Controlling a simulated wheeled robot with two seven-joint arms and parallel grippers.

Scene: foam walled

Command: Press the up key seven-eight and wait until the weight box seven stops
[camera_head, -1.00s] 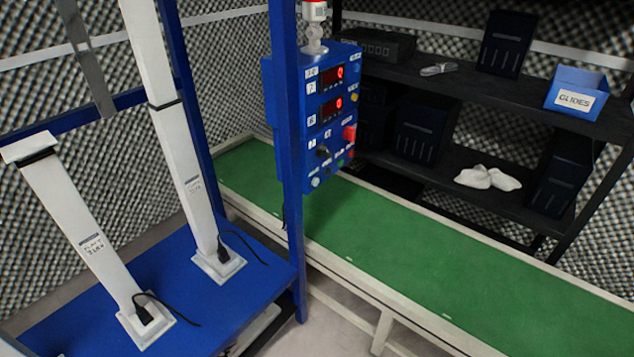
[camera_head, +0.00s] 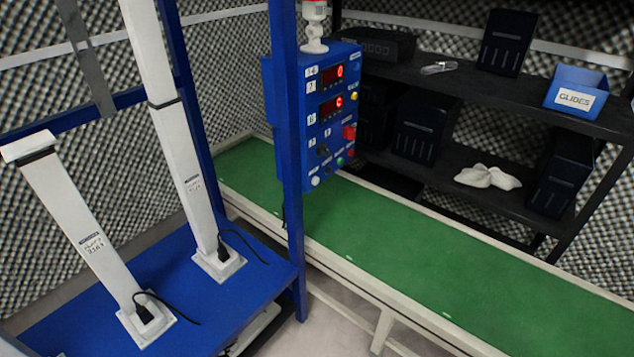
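A blue control box (camera_head: 311,125) is fixed on a blue upright post in the upper middle. It carries two red digit displays, the upper one (camera_head: 332,74) and the lower one (camera_head: 331,107), both too small to read surely. Below them are a red switch (camera_head: 349,132), dark knobs and several small buttons (camera_head: 341,162); their labels are too small to read, so I cannot tell which is the up key seven-eight. I cannot identify the weight box seven. Neither of my grippers shows in this view.
Two white columns (camera_head: 86,232) (camera_head: 188,165) with black cables stand on a blue platform (camera_head: 75,312) at the left. A green conveyor belt (camera_head: 430,262) runs behind the post to the lower right. Black shelves at the right hold a blue bin (camera_head: 574,92), dark boxes and white cloth-like items (camera_head: 487,177).

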